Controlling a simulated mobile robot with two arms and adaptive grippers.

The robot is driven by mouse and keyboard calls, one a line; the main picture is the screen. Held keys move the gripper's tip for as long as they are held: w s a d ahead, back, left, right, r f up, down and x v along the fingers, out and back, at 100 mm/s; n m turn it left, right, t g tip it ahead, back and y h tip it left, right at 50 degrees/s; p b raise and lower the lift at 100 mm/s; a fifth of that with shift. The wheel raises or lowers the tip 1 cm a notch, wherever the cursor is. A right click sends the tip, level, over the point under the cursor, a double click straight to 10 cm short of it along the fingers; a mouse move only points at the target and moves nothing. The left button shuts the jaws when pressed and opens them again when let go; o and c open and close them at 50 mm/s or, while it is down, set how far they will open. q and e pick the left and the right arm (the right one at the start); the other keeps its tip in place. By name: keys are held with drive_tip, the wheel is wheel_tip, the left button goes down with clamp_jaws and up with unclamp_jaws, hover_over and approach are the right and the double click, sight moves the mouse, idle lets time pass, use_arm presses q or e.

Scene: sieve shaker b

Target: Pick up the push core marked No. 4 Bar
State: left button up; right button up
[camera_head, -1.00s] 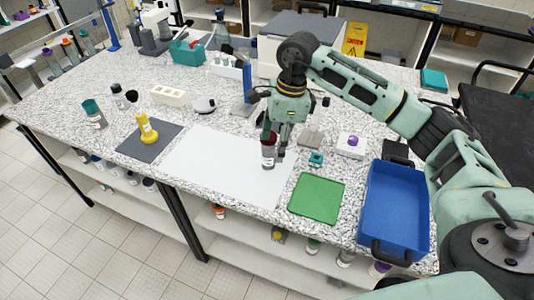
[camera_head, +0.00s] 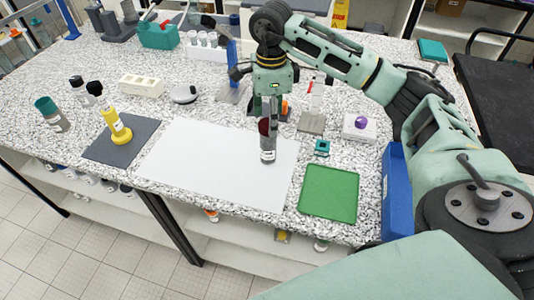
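A grey cylinder with a dark red top (camera_head: 267,151) and a small white label stands upright on the white sheet (camera_head: 205,160). Its label is too small to read, so I cannot tell whether it says No. 4 Bar. My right gripper (camera_head: 270,112) points down at the cylinder's top. The fingers overlap the dark top in the picture, and I cannot tell whether they hold it. Other labelled cylinders stand at the left: a teal-topped one (camera_head: 57,121), two black-topped ones (camera_head: 78,93), and a yellow one (camera_head: 120,133) on a dark mat. My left gripper is not in view.
A green tray (camera_head: 328,193), a small teal item (camera_head: 322,147) and a white block with a purple knob (camera_head: 360,124) lie to the right. A blue bin (camera_head: 396,200) is partly hidden by my arm. A white rack (camera_head: 141,86) stands at the back left. Most of the white sheet is clear.

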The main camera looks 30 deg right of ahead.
sight(269, 140)
drive_tip(key=shift+w+f, duration=0.2)
drive_tip(key=shift+f, duration=0.5)
drive_tip(key=shift+s+f+p, duration=0.1)
drive_tip(key=shift+f+p, duration=0.25)
drive_tip(key=shift+f, duration=0.6)
drive_tip(key=shift+f+p, duration=0.3)
drive_tip(key=shift+f, duration=0.05)
wheel_tip(269, 140, down, 5)
drive_tip(key=shift+r+p, duration=0.2)
drive_tip(key=shift+p, duration=1)
drive_tip(key=shift+f, duration=0.2)
drive_tip(key=c, duration=0.7)
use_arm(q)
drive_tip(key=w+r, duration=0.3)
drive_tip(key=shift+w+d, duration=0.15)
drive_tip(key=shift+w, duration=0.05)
use_arm(e)
drive_tip(key=shift+w, duration=0.2)
clamp_jaws()
